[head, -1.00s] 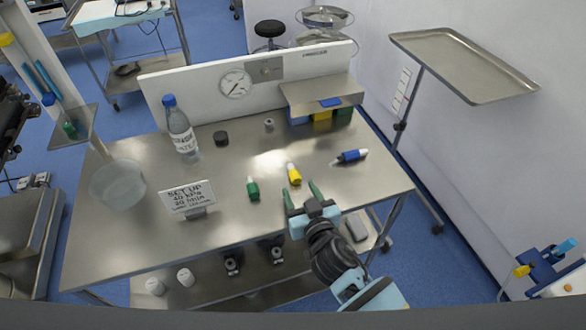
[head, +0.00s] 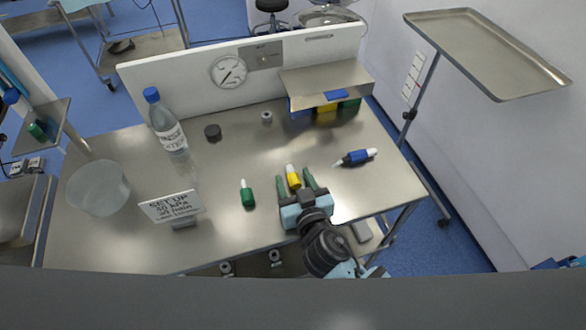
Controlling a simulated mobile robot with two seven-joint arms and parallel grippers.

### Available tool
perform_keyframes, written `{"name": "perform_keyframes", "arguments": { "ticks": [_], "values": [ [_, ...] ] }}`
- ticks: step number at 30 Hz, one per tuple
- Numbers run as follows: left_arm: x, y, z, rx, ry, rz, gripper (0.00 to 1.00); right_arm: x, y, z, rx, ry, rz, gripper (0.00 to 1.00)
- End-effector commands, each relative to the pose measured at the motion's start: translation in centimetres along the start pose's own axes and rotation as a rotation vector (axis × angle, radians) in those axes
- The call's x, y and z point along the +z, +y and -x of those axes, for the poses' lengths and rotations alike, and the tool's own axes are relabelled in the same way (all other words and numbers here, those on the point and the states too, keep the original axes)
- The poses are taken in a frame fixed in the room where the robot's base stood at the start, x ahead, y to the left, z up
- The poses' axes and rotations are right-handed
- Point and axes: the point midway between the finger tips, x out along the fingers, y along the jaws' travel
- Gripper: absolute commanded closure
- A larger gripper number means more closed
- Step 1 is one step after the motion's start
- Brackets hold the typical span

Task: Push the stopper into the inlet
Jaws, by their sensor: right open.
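My right gripper (head: 293,176) is open over the front middle of the steel table, with a green finger on each side of a yellow plug-like piece with a white tip (head: 294,182). I cannot tell whether the fingers touch it. A similar green piece (head: 247,196) lies to the left, and a blue one with white ends (head: 356,157) lies to the right. A black round cap (head: 213,133) and a small grey ring-like piece (head: 267,117) sit farther back. I cannot tell which of these is the stopper or the inlet. My left gripper is not in view.
A white panel with a gauge (head: 229,71) stands at the back, beside a metal shelf (head: 325,80) over blue, yellow and green blocks. A bottle (head: 169,128), clear beaker (head: 98,188) and sign (head: 172,206) stand left. An empty tray (head: 488,50) stands right.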

Motion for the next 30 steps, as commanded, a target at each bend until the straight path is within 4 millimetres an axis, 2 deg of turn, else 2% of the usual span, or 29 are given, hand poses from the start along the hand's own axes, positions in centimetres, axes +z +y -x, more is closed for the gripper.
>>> {"name": "perform_keyframes", "arguments": {
  "ticks": [5,16,24,30],
  "values": [
    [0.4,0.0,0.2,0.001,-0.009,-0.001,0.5,-0.1,0.0,0.0,0.0,0.001,0.0,0.5],
    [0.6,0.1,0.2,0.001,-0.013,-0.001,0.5,-0.1,0.0,0.0,0.0,0.001,0.0,0.97],
    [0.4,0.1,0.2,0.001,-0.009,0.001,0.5,-0.1,0.1,0.0,0.0,0.001,0.0,0.98],
    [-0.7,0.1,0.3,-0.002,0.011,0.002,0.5,-0.9,0.3,-0.1,0.0,0.004,0.001,0.98]
  ]
}}
